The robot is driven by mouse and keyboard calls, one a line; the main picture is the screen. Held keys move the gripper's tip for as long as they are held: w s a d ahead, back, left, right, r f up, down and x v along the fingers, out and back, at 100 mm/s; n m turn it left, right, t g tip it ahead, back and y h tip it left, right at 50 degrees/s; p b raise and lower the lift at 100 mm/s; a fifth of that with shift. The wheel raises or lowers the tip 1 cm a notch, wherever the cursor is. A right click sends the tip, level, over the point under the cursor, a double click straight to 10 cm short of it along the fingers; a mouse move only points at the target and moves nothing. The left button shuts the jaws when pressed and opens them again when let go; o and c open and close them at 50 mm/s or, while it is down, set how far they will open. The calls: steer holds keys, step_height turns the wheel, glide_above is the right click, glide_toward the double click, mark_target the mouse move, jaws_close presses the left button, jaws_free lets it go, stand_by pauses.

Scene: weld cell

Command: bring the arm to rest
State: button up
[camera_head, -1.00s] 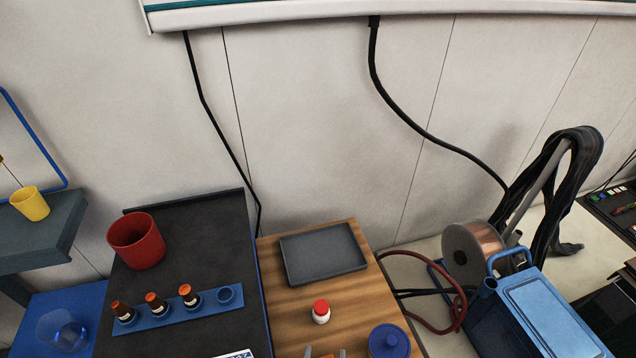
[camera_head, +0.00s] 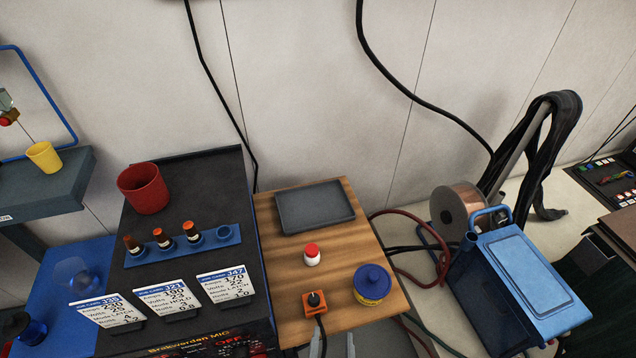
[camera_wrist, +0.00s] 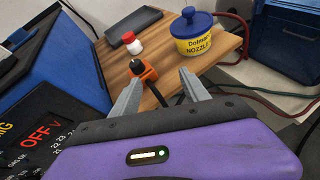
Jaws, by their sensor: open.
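My gripper (camera_wrist: 160,98) shows in the wrist view with its two grey fingers spread apart and nothing between them. Beyond the fingers is the wooden board, with an orange block with a black knob (camera_wrist: 143,70) on it. In the head view only the fingertips (camera_head: 333,344) show at the bottom edge, in front of the wooden board (camera_head: 284,258). The orange block (camera_head: 315,303) sits near the board's front edge, beyond the fingertips, and a black cable runs down from it. The rest of the arm is hidden.
On the board are a grey tray (camera_head: 315,207), a red-capped white bottle (camera_head: 312,255) and a blue-lidded yellow pot (camera_head: 371,285). Left stands a dark machine top with a red cup (camera_head: 144,188), a blue vial rack (camera_head: 184,246) and cards. A blue case (camera_head: 525,284) stands right.

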steer(key=s+d+f+m+g+y, duration=0.1)
steer(key=s+d+m+g+y, duration=0.15)
steer(key=s+d+m, duration=0.85)
steer(key=s+d+r+m+t+b, duration=0.1)
steer(key=s+r+m+t, duration=0.1)
steer(key=s+r+m, duration=0.4)
steer(key=r+m, duration=0.1)
steer(key=m, duration=0.4)
steer(key=shift+s+d+y, duration=0.2)
steer(key=shift+y, duration=0.15)
steer(key=s+d+r+m+t, duration=0.1)
steer(key=r+m, duration=0.2)
steer(key=r, duration=0.1)
steer(key=s+d+r+m+h, duration=0.1)
steer(key=d+r+m, duration=0.1)
steer(key=r+m, duration=0.2)
steer(key=s+d+r+m+t+h, duration=0.1)
steer(key=r+m, duration=0.3)
steer(key=shift+s+d+t+b, duration=0.3)
steer(key=shift+t, duration=0.05)
steer(key=shift+c, duration=0.2)
